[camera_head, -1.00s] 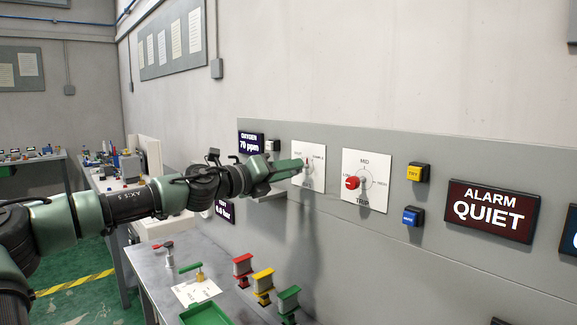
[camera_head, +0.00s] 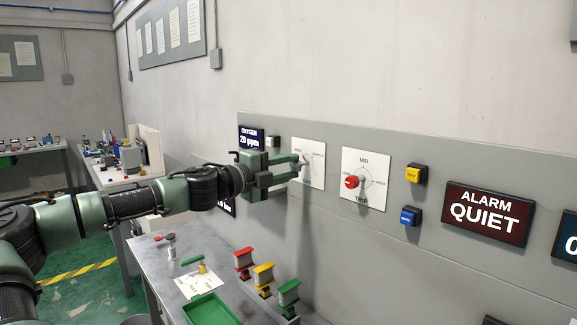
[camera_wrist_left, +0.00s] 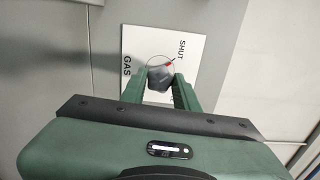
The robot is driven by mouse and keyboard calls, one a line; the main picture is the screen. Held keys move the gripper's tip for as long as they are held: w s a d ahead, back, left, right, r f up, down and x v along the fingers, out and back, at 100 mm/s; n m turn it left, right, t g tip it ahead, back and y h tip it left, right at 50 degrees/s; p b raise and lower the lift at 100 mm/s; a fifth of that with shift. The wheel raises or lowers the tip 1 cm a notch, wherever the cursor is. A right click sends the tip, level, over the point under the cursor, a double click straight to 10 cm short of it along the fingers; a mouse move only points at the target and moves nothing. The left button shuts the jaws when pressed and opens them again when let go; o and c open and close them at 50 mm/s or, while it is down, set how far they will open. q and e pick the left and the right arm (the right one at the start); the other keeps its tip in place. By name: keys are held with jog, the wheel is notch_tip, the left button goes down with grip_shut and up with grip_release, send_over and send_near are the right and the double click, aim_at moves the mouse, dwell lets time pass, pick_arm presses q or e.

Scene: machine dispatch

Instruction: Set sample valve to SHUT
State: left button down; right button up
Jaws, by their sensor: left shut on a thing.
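The sample valve is a grey knob (camera_wrist_left: 159,78) on a white plate (camera_wrist_left: 195,50) on the wall panel. The plate also shows in the head view (camera_head: 315,175). In the wrist view the knob's red mark points toward the word SHUT, and the word GAS is on the plate's left side. My left gripper (camera_wrist_left: 160,86) is shut on the knob, one finger on each side. In the head view, my left gripper (camera_head: 298,167) reaches the plate from the left and hides much of the knob. My right gripper is not in view.
A TRIP dial (camera_head: 353,181) with a red knob is right of the plate. Yellow (camera_head: 416,174) and blue (camera_head: 410,216) buttons and an ALARM QUIET display (camera_head: 487,213) are farther right. The oxygen display (camera_head: 250,138) reads 20 ppm. Below is a bench (camera_head: 175,262) with coloured handles.

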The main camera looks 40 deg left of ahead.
pick_arm(q)
jog(key=shift+n, duration=0.4)
jog(key=c, duration=1.1)
grip_release()
jog(key=shift+o, duration=0.2)
jog(key=shift+s, duration=0.15)
jog(key=s+b, duration=0.6)
jog(key=s, duration=0.1)
jog(key=shift+s+a, duration=0.25)
jog(key=shift+a, duration=0.15)
